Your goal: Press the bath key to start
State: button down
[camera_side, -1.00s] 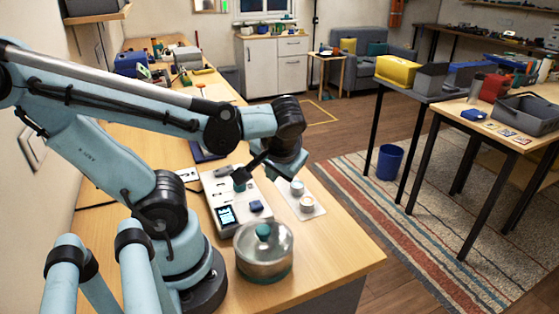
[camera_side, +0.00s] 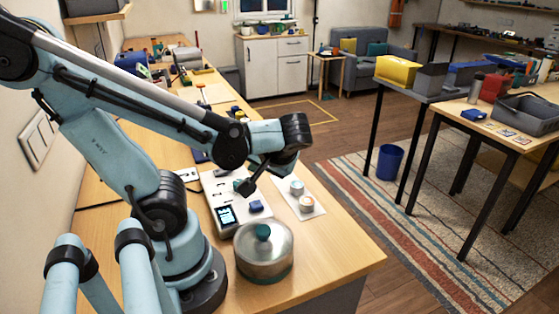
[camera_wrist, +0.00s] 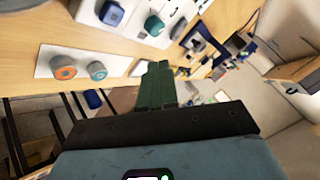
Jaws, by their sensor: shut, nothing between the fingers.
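A white control panel (camera_side: 222,178) lies on the wooden bench, with a small lit display (camera_side: 227,215) at its near end. A blue raised key (camera_side: 256,206) stands near the display; it also shows in the wrist view (camera_wrist: 112,13). A teal knob (camera_wrist: 153,25) and another dark one beside it stand on the panel in the wrist view. I cannot read which is the bath key. My gripper (camera_side: 245,187) is shut and empty, tilted above the panel. Its green fingers (camera_wrist: 155,70) lie together in the wrist view, apart from the knobs there.
A round metal pot (camera_side: 263,257) with a teal lid knob stands in front of the panel. A white plate (camera_side: 308,210) with two small round pieces lies to the panel's right; it also shows in the wrist view (camera_wrist: 122,65). Bare bench (camera_side: 335,252) lies at the right front.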

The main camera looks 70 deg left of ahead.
aim_at(259, 206)
jog(key=shift+f, duration=3.55)
jog(key=shift+f, duration=0.1)
jog(key=shift+f, duration=0.35)
jog(key=shift+r, duration=0.45)
jog(key=shift+r, duration=2.5)
